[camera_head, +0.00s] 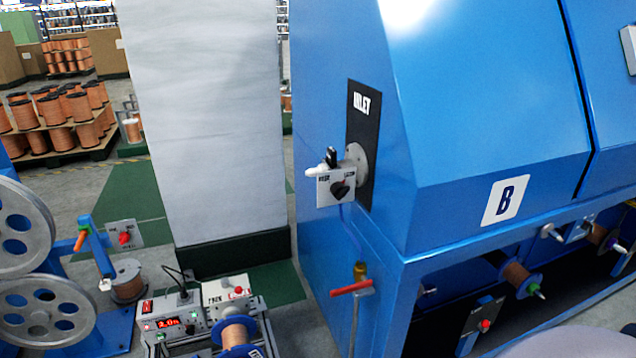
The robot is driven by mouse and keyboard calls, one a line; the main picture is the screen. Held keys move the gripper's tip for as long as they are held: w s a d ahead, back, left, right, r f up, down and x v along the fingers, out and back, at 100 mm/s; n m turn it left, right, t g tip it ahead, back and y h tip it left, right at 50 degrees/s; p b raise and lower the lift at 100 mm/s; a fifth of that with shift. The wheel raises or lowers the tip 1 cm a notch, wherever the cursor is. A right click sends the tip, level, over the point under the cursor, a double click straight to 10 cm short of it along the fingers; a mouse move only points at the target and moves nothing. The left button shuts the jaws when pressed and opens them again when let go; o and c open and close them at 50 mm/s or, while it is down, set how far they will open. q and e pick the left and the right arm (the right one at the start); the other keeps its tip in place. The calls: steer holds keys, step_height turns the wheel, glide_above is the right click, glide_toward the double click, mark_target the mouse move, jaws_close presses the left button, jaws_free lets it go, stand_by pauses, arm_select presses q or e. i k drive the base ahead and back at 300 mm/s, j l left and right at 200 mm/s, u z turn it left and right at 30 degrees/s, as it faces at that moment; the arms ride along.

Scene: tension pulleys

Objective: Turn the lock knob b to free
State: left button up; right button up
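A black knob (341,190) with a red mark sits on a small white box (323,192) on the near side of the blue machine (450,150). The box has small labels, too small to read surely. The machine carries a white plate with the letter B (506,201), so this looks like lock knob b, though I cannot read its name. Another knob, red on a grey plate (124,237), is at the left by the wheels. Neither of my grippers shows in the head view.
A red-handled valve (351,287) sticks out below the box. A control unit with a red display (168,323) and a copper spool (235,333) stand at the bottom. A grey pillar (205,120) rises left of the machine. Large grey wheels (40,312) fill the lower left.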

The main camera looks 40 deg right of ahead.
mark_target(338, 189)
steer(key=z, duration=1.25)
